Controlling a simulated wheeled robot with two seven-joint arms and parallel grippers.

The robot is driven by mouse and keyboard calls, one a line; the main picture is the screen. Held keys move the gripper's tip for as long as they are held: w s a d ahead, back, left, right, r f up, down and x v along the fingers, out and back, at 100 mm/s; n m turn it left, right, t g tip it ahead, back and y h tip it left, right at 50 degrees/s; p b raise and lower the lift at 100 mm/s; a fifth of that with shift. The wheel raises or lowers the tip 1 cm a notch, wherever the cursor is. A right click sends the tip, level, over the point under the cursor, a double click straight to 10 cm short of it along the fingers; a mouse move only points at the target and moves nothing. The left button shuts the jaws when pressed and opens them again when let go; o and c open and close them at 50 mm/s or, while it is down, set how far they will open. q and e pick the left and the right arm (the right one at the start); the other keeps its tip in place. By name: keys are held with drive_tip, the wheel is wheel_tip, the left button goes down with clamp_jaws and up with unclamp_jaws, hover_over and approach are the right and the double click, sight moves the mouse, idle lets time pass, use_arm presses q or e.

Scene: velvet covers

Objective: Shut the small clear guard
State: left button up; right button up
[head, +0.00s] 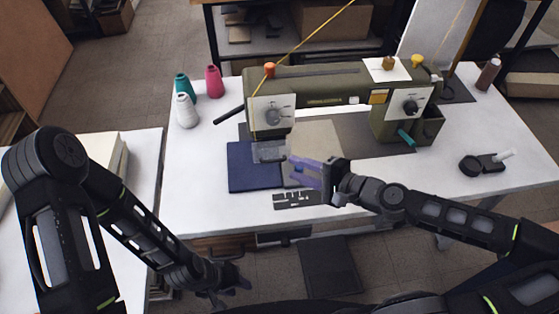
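The small clear guard (268,151) is a see-through pane below the needle end of the olive-green sewing machine (325,85). Its exact tilt is hard to make out. My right gripper (291,166) has purple fingers, which look apart and empty. They are just right of the guard and slightly nearer me, above the cloth; I cannot tell whether they touch the guard. My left gripper (232,288) hangs low in front of the table edge, far from the guard. It is dark and small, so its finger gap is unclear.
Dark blue cloth (252,172) lies below the guard, beside a beige piece (318,137). A dark slotted plate (295,200) lies near the front edge. Thread cones, including a pink one (214,82), stand at left. The white table (195,165) is clear at front left.

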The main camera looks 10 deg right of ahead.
sight(273, 153)
drive_tip(key=x, duration=0.6)
drive_tip(key=shift+w+a+p, duration=0.15)
drive_tip(key=shift+p, duration=0.25)
drive_tip(key=shift+c, duration=0.2)
clamp_jaws()
